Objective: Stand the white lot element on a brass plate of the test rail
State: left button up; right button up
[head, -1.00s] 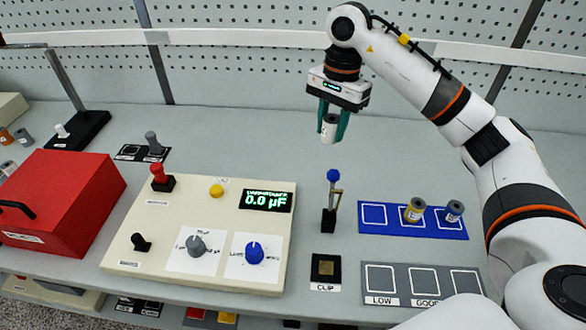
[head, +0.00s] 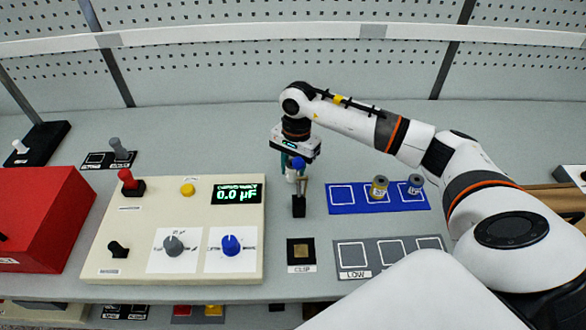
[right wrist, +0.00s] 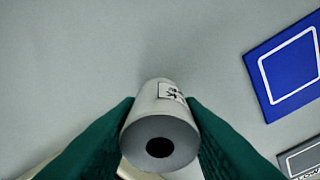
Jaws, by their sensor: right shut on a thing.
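The white lot element (right wrist: 165,118), a pale cylinder with a dark hole in its end and a small printed label, is held between the green fingers of my right gripper (right wrist: 160,135). In the head view the right gripper (head: 293,170) is low, just behind the blue-knobbed lever (head: 299,185), which partly hides the fingers and the element. A brass plate (head: 301,253) sits in a black square block marked CLIP, nearer the front edge. I cannot make out a longer rail with several brass plates. My left gripper is not in view.
A cream panel (head: 110,205) with knobs and a display reading 0.0 µF stands left. A blue tray (head: 341,210) holds a yellow and a grey spindle; its left square is empty. A grey tray (head: 375,272) marked LOW lies in front. The red box (head: 45,215) is far left.

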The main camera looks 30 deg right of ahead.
jog(key=shift+f, duration=0.8)
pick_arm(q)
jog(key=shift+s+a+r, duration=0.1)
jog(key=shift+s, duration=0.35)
pick_arm(e)
jog(key=o, duration=1)
jog(key=shift+f, duration=0.1)
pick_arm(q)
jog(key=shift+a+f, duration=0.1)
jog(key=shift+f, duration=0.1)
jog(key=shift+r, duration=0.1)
